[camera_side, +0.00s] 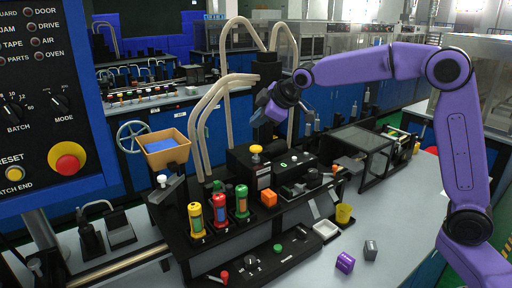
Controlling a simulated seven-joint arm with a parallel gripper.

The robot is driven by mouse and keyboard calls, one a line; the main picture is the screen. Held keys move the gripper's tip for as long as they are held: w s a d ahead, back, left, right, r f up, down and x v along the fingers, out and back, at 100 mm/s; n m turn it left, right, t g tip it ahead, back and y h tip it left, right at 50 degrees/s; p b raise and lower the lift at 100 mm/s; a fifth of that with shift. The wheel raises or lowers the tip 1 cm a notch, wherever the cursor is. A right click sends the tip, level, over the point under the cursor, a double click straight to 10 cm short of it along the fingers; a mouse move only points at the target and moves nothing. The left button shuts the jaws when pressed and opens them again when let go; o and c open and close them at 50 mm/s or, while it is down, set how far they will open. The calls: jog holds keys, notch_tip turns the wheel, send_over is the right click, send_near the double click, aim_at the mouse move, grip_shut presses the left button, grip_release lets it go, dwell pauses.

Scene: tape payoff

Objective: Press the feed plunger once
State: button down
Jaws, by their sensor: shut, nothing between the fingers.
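A yellow round-topped knob (256,150), which looks like the feed plunger, stands upright on a black machine box (240,168) near the middle of the side view. My gripper (258,117) is above the knob and appears apart from it, with a visible gap. It is shut and empty, pointing down and left from my purple arm. The fingertips are small and dark in this view. Whether the gripper is exactly over the knob cannot be told from this one angle.
Yellow, red and green canisters (219,208) stand in front of the box. An orange cube (268,197), a yellow cup (344,213), a white tray (326,230), a purple cube (345,262) and a grey block (370,250) are nearby. Pale hoses (208,110) rise behind left.

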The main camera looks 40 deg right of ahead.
aim_at(256, 147)
jog(key=shift+f, duration=2.1)
dwell(0.5)
jog(key=shift+f, duration=0.4)
jog(key=shift+f, duration=1.35)
dwell(1.2)
jog(key=shift+r, duration=1.75)
jog(key=shift+r, duration=2.55)
